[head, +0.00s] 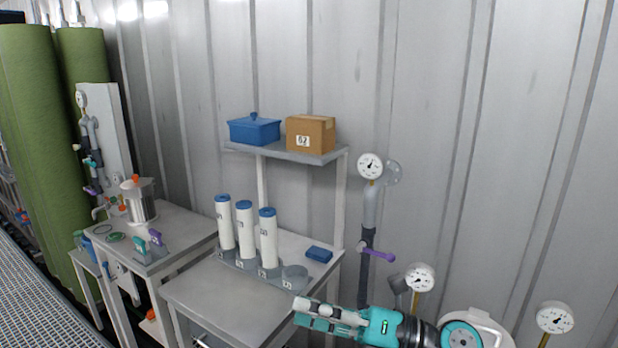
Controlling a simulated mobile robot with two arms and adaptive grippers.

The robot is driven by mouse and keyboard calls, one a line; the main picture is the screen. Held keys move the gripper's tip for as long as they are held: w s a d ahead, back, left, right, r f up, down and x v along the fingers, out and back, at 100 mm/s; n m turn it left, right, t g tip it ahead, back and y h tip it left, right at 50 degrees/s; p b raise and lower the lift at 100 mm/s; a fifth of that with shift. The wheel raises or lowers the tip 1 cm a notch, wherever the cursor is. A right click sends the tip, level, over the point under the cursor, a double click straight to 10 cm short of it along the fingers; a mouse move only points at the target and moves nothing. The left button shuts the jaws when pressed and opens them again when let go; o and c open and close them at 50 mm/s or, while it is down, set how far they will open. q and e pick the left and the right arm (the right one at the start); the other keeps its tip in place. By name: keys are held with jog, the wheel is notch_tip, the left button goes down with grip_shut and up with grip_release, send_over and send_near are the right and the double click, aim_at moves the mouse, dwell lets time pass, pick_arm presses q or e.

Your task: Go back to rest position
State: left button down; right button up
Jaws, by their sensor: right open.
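My right gripper (301,314) shows at the bottom of the head view, its arm coming in from the lower right. Its fingers point left, in front of the near right part of the grey table (205,292). It is open, and I see nothing between its fingers. My left gripper is not in view. On the table, three white cylinders with blue caps (245,232) stand upright in a grey holder (246,266). An empty ring-shaped place (294,277) is at the holder's right end.
A blue block (319,254) lies on the table. A shelf (290,153) above bears a blue lidded box (254,131) and a cardboard box (311,134). A pipe with a gauge (370,166) and purple handle (378,254) stands right. A second table (185,222) holds a metal vessel (140,202).

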jog(key=w+d+m+t+h, duration=0.4)
jog(key=d+m+t+h, duration=0.45)
jog(key=m+t, duration=0.95)
jog(key=s+d+f+m+g+h, duration=0.2)
jog(key=d+f+m+g+h, duration=0.25)
jog(key=f+m, duration=0.35)
jog(key=s+d+f+m+g+h, duration=0.1)
jog(key=d+f+m+g+h, duration=0.2)
jog(key=d+f+m+h, duration=0.4)
jog(key=s+f+m+g+y, duration=0.1)
jog(key=s+f+m+g, duration=0.2)
jog(key=s+f+g, duration=0.65)
jog(key=s+f+m+g, duration=0.25)
jog(key=s+f, duration=0.45)
jog(key=s, duration=0.7)
notch_tip(320, 180, down, 26)
jog(key=s+g, duration=0.1)
jog(key=s, duration=0.1)
jog(key=s+d+f+g, duration=0.1)
jog(key=s+d+f, duration=0.2)
jog(key=s+f, duration=1.2)
jog(key=shift+f, duration=0.55)
